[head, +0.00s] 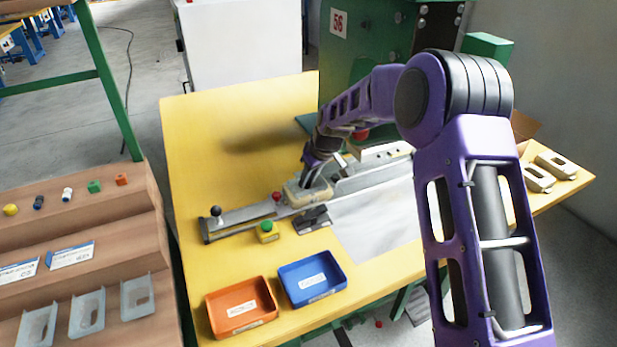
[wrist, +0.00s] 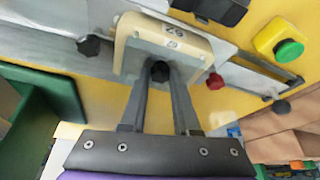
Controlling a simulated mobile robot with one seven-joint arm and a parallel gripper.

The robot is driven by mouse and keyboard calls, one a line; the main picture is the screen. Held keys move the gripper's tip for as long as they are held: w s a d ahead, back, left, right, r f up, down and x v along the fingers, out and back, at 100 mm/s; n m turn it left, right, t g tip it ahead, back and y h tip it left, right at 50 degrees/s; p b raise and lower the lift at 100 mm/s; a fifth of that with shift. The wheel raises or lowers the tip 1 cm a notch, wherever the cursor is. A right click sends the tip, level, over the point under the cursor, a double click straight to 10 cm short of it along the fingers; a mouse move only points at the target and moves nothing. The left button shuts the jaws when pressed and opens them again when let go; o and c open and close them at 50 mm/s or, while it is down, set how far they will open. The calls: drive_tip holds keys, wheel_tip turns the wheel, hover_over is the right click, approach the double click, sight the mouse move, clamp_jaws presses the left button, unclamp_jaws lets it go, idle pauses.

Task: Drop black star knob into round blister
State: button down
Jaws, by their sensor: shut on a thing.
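My gripper (wrist: 160,74) points down and is shut on the small black star knob (wrist: 160,71), seen between the fingertips in the wrist view. The knob is over or at a cream block (wrist: 195,50) with a numbered label. In the head view my gripper (head: 314,182) is at the same cream block (head: 294,193), on the grey slide rail. The fingers hide the middle of the block. I cannot make out the round blister, or whether the knob touches anything below it.
A red knob (head: 277,196), a black ball knob (head: 217,211) and a green button box (head: 267,232) are close by. Orange (head: 241,306) and blue (head: 312,278) trays stand at the table's front. The green press (head: 365,60) rises behind. The yellow table's back left is clear.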

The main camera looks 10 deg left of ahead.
idle(0.4)
drive_tip(key=c, duration=0.6)
unclamp_jaws()
drive_tip(key=c, duration=0.4)
drive_tip(key=shift+r, duration=0.1)
drive_tip(key=shift+r+p, duration=1.95)
drive_tip(key=shift+r, duration=1.45)
drive_tip(key=shift+r, duration=0.1)
